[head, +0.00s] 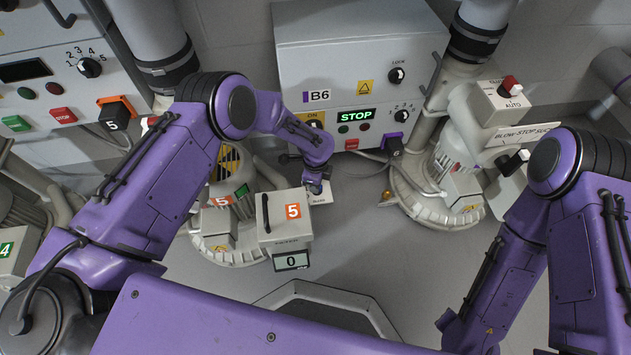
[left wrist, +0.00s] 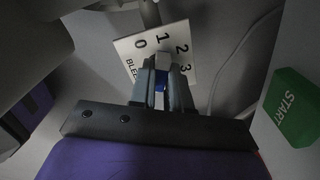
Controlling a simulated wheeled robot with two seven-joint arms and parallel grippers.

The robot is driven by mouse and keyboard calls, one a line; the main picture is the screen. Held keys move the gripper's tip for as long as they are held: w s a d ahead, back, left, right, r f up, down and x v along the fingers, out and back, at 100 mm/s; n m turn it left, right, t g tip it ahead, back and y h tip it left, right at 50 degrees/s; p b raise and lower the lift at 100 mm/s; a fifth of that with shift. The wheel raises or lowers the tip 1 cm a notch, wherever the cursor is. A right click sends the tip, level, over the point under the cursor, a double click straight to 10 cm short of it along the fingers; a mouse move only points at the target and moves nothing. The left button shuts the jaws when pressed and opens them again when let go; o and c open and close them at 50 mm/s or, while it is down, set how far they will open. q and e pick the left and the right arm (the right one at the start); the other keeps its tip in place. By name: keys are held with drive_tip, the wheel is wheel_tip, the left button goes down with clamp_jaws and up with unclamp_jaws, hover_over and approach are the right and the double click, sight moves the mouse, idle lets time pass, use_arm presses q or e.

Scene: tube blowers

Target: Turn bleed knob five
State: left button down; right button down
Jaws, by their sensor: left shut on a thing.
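The bleed dial plate (left wrist: 187,58) is white, with 0, 1, 2 and 3 and part of the word BLEED showing in the left wrist view. In the head view it shows partly (head: 321,197), beside the box marked with an orange 5 (head: 277,225). My left gripper (head: 316,186) reaches down over the plate from behind that box. In the left wrist view its fingers (left wrist: 163,82) are shut on the bleed knob (left wrist: 162,62), which looks pale with blue between the fingers. The knob's exact pointing is hard to tell. My right gripper is not in view.
A small display (head: 291,261) reading 0 hangs below the box. The B6 cabinet (head: 362,65) with a green STOP display stands behind my left wrist. A green START button (left wrist: 298,107) is close at the right of the left wrist view. Another blower (head: 440,185) stands right.

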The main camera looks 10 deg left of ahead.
use_arm(q)
drive_tip(key=shift+n, duration=0.3)
idle(0.4)
drive_tip(key=c, duration=1.1)
unclamp_jaws()
drive_tip(key=shift+r+p, duration=2.2)
drive_tip(key=shift+r, duration=3.05)
